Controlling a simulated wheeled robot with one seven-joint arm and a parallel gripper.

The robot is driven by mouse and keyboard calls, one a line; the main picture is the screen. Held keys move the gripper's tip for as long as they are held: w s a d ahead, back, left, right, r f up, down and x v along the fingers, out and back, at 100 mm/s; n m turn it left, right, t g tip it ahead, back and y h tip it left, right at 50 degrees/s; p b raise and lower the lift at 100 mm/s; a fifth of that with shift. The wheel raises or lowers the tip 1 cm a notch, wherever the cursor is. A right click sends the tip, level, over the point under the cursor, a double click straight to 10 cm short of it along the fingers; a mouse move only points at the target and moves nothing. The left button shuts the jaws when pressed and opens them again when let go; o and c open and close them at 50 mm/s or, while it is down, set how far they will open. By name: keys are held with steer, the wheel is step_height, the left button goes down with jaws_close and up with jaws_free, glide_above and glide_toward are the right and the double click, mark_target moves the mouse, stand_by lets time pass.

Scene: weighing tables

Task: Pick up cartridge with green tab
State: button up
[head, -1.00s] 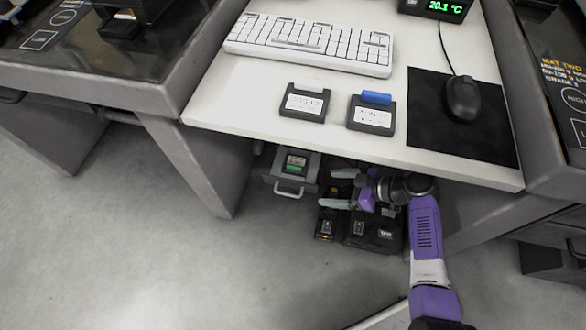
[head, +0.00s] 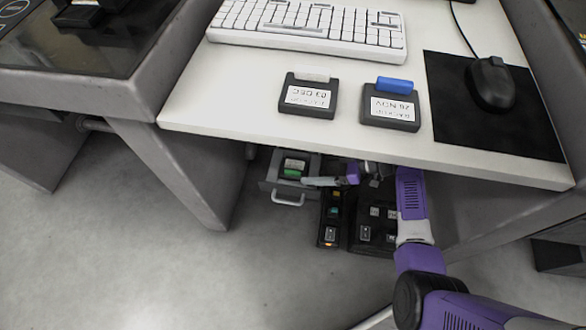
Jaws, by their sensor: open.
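The cartridge with the green tab (head: 293,168) lies in a small grey open drawer (head: 270,186) below the desk's front edge. Its pale label and green tab show; its far part is close under the desk edge. My gripper (head: 312,181) is open at the right side of the drawer, its pale finger pointing left towards the cartridge. Only one finger shows clearly, and I cannot tell whether it touches the cartridge. Two other dark cartridges lie on the desk, one with a white tab (head: 308,96) and one with a blue tab (head: 389,104).
The white desk (head: 240,100) overhangs the drawer and my gripper. A black unit with an orange light (head: 329,220) and a dark box (head: 372,225) stand under it, right of the drawer. A keyboard (head: 308,25) and a mouse (head: 492,84) are on top. Floor to the left is clear.

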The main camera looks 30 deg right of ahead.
mark_target(294, 168)
steer(key=b+x, duration=0.2)
steer(key=x, duration=0.4)
steer(key=shift+s+a, duration=0.1)
steer(key=shift+a, duration=0.05)
steer(key=c, duration=1.5)
steer(key=shift+r, duration=0.2)
